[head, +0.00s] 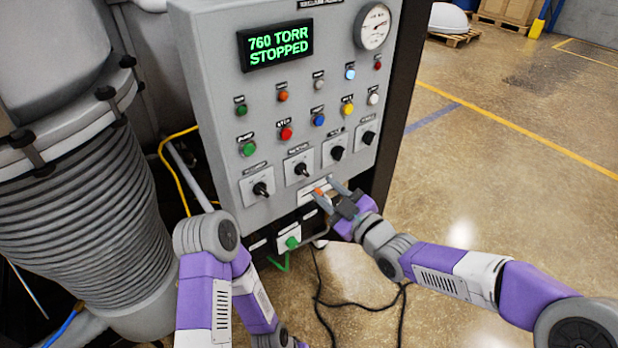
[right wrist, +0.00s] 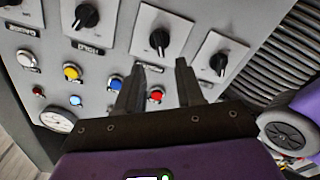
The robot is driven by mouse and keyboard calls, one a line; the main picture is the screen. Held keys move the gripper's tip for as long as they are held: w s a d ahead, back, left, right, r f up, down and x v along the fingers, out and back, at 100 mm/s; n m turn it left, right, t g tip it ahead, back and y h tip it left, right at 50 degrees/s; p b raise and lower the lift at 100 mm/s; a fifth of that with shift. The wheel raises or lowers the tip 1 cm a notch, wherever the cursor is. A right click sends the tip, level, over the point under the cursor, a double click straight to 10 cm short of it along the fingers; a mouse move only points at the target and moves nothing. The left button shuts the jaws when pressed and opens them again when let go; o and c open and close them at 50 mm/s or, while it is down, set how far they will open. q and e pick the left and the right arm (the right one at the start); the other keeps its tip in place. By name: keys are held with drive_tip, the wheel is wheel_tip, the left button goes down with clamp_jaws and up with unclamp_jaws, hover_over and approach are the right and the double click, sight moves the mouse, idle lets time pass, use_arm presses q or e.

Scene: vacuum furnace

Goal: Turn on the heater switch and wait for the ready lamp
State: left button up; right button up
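The grey control panel (head: 220,95) carries a row of dark rotary switches, among them one at the left (head: 262,189) and one at the right (head: 368,138). Their labels are too small to read, so I cannot tell which is the heater switch. Small coloured lamps and buttons sit above; a light-blue lamp (head: 350,74) looks lit. I cannot identify the ready lamp. My left gripper is out of view.
A green display (head: 276,45) reads 760 TORR STOPPED, beside a round gauge (head: 374,26). A ribbed grey vessel (head: 90,210) stands at the left. Black cables (head: 320,295) lie on the floor below the panel. Open floor (head: 480,150) lies to the right.

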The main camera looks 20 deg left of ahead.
sight(305, 173)
drive_tip(key=x, duration=0.7)
drive_tip(key=shift+w+f+b, duration=0.1)
drive_tip(key=shift+w+b, duration=0.05)
drive_tip(key=shift+b, duration=0.15)
clamp_jaws()
